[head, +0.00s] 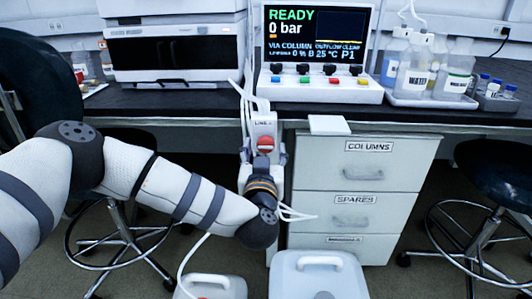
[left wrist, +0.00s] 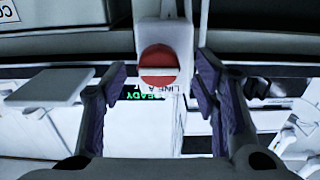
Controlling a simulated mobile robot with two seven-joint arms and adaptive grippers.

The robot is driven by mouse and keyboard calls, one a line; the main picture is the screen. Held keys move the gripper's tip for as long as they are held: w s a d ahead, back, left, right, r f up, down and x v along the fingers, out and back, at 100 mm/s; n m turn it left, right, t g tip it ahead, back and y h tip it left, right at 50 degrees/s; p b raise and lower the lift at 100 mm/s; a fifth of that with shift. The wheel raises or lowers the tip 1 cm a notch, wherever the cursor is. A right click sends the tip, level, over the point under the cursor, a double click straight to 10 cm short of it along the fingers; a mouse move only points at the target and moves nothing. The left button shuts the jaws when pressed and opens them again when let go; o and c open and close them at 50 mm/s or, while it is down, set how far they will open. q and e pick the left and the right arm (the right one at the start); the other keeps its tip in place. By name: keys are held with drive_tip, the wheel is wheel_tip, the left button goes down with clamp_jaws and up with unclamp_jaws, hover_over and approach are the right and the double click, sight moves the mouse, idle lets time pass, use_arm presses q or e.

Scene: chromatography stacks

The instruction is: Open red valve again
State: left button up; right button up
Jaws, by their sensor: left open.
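The red valve (head: 265,142) is a round red knob on a white upright block labelled "LINE", at the bench front below the display. In the left wrist view the red valve (left wrist: 158,56) shows a pale bar lying level across its face. My left gripper (head: 264,158) is just in front of and below the knob, pointing at it. In the left wrist view its purple-padded fingers (left wrist: 160,78) are spread, one on each side of the knob, with visible gaps; nothing is held. My right gripper is not in view.
The display (head: 317,38) reads READY, 0 bar, above a panel of coloured knobs. A white pad (head: 329,125) lies at the bench edge, right of the valve. Drawers (head: 358,190) stand right; white jugs (head: 320,275) stand below. Thin white tubes run near the arm.

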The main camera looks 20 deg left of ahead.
use_arm(q)
drive_tip(key=shift+x, duration=0.8)
drive_tip(key=shift+c, duration=0.6)
drive_tip(key=c, duration=1.1)
drive_tip(key=shift+o, duration=0.2)
